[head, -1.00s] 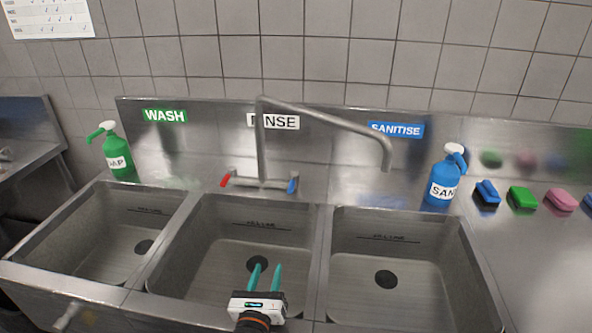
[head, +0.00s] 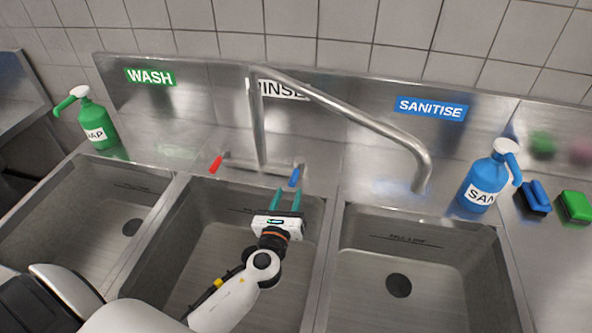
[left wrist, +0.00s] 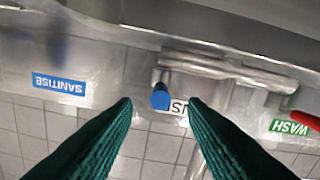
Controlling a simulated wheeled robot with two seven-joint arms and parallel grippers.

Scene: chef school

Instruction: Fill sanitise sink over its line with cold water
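The sanitise sink (head: 398,247) is the right basin; its bottom looks bare, with a dark drain and a fill line on the back wall. The tap spout (head: 420,178) ends over the back of this sink, and no water shows from it. The blue cold handle (head: 295,177) is on the tap's right, the red handle (head: 216,163) on its left. My left gripper (head: 286,198) is open over the middle sink, fingertips just short of the blue handle. In the left wrist view the blue handle (left wrist: 160,97) shows between the parted fingers. My right gripper is out of view.
The wash sink (head: 90,215) is at left and the rinse sink (head: 215,262) in the middle. A green soap bottle (head: 95,125) stands at left.

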